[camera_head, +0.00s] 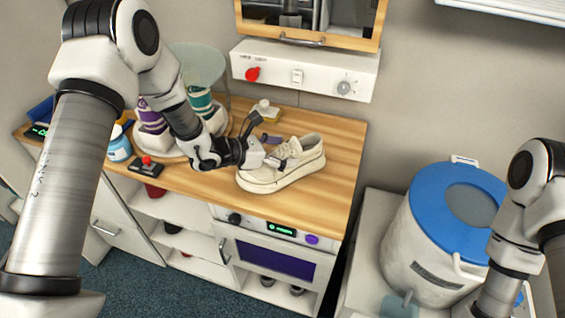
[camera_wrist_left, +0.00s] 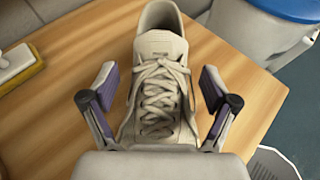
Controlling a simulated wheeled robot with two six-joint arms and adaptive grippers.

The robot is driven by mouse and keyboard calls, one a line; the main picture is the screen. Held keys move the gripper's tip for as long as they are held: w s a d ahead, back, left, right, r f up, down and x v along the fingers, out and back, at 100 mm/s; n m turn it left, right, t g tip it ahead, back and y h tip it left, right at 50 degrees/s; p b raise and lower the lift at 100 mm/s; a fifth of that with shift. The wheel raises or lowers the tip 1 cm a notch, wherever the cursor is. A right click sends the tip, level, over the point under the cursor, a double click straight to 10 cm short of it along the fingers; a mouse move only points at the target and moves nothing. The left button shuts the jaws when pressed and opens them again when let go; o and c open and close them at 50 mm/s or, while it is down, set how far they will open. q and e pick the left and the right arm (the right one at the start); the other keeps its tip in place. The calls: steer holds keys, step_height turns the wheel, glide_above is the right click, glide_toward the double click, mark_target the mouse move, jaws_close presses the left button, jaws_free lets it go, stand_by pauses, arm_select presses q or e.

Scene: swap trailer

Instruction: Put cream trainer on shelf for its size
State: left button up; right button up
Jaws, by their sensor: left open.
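The cream trainer (camera_head: 290,171) stands upright on the wooden counter, with its laces facing up. In the left wrist view the trainer (camera_wrist_left: 160,75) lies between the two open fingers of my left gripper (camera_wrist_left: 158,95). In the head view my left gripper (camera_head: 276,153) is at the trainer, its fingers apart on either side of the laces. Whether the fingers touch the shoe I cannot tell. The open shelves (camera_head: 183,208) under the counter hold dark shoes, partly seen. My right arm shows at the right edge; its gripper is out of view.
A blue-lidded white bin (camera_head: 415,235) stands right of the counter. The counter's right end (camera_head: 345,140) is clear.

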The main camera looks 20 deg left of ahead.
arm_select(q)
steer(key=shift+a, duration=0.1)
steer(key=shift+c, duration=1.4)
jaws_close()
